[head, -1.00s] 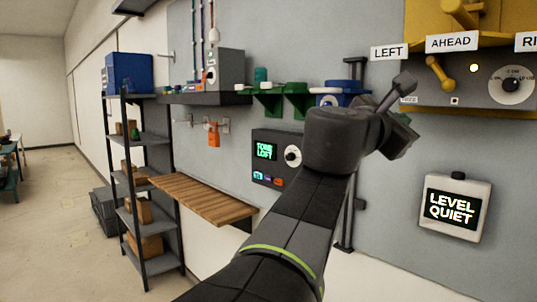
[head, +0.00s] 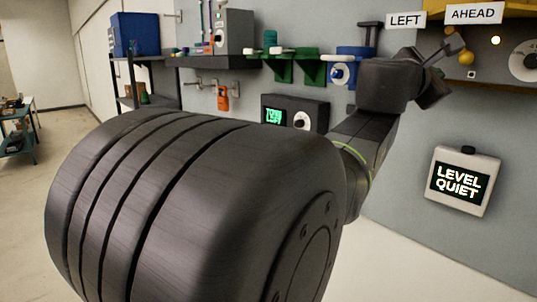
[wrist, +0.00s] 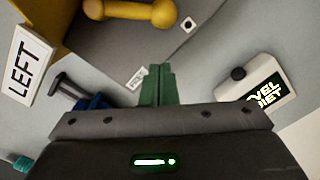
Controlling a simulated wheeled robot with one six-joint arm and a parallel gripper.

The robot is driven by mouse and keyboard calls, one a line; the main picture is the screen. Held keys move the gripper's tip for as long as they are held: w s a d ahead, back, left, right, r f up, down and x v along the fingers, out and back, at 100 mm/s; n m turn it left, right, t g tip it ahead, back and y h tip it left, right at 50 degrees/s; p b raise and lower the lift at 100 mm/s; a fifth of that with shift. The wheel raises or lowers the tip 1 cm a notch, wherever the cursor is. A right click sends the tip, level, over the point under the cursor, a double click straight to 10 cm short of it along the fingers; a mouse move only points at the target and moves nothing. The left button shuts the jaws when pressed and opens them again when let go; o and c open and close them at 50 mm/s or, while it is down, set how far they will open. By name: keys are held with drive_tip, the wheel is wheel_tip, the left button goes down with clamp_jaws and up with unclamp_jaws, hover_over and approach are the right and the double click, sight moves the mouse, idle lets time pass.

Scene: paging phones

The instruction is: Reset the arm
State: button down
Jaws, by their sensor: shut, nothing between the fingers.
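My arm reaches across the head view from the lower middle to the upper right, with a large dark link filling the lower left. My gripper (wrist: 159,72) shows in the wrist view as two green fingers side by side, shut with nothing between them. In the head view the arm's end is in front of the grey wall, below the LEFT sign, and its fingertips are hidden. A dark lever with a cylindrical head (wrist: 70,88) is left of the fingers in the wrist view. Neither appears held.
The LEVEL QUIET box (head: 462,181) is on the wall right of my arm. A dark box with a green screen (head: 295,114), green brackets (head: 312,68) and a blue holder (head: 343,72) are left of its end. A shelf rack (head: 146,80) stands left.

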drive_tip(key=shift+w+a+r+m, duration=0.3)
drive_tip(key=shift+w+r+m, duration=0.05)
drive_tip(key=shift+m, duration=0.45)
